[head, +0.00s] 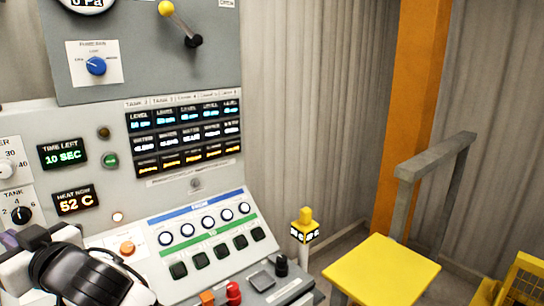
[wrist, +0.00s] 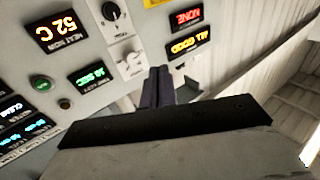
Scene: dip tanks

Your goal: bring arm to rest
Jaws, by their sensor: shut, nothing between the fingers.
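My gripper (wrist: 158,72) shows in the wrist view as two dark fingers side by side, shut with nothing between them. They point toward the grey control panel, which appears upside down there. Whether the fingertips touch the panel I cannot tell. In the head view my arm's black and white end covers the lower left corner, in front of the control panel (head: 75,125). The fingertips are not clear in that view.
The panel carries a time display (head: 62,153) reading 10 SEC, a heat display (head: 75,201) reading 52 C, a tank dial (head: 22,214), and a sloped desk with round and square buttons. A red knob (head: 233,293) stands near its front. A yellow seat (head: 382,272) stands at right.

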